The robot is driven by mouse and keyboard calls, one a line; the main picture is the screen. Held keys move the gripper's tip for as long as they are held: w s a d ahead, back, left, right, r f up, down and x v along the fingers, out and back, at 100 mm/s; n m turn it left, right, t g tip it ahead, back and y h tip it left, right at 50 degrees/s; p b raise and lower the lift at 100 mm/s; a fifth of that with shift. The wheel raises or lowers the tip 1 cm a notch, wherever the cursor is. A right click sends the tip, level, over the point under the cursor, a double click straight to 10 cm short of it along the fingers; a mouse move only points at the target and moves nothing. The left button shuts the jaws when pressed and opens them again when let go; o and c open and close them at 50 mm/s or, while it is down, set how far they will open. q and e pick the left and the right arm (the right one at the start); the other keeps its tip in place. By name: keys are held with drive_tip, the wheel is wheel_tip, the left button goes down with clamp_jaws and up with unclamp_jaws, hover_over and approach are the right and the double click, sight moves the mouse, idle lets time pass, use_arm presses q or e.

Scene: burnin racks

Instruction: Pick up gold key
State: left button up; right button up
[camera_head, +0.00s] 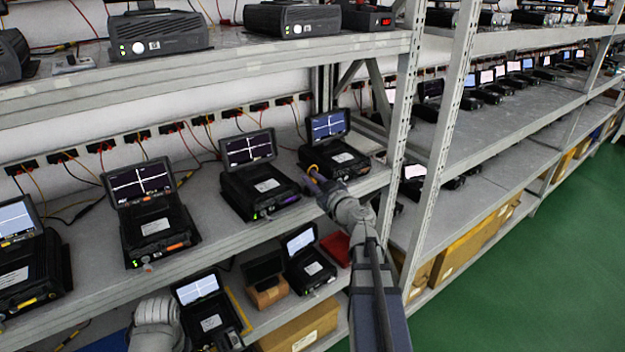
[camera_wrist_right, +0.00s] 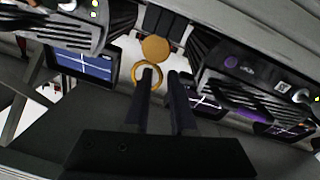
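The gold key shows in the right wrist view as a gold ring (camera_wrist_right: 147,76) with a round gold disc just beyond it. In the head view a small orange-gold ring (camera_head: 312,170) shows at the front left of the device with the lit screen. My right gripper (camera_wrist_right: 162,73) has its two fingers apart with a gap between them. One fingertip overlaps the ring; I cannot tell whether it is inside it or in front of it. In the head view the right gripper (camera_head: 316,183) reaches that device's front edge. My left gripper is out of view; only a pale left arm part shows.
Black devices with raised screens, such as one at the left (camera_head: 155,225), stand along the middle shelf (camera_head: 120,285). The upper shelf (camera_head: 200,75) lies above. A rack post (camera_head: 440,150) stands right of my right arm. Green floor (camera_head: 550,270) is clear at the right.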

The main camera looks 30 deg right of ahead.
drive_tip(key=w, duration=0.5)
drive_tip(key=shift+w, duration=0.1)
drive_tip(key=shift+a, duration=0.1)
drive_tip(key=shift+c, duration=0.2)
clamp_jaws()
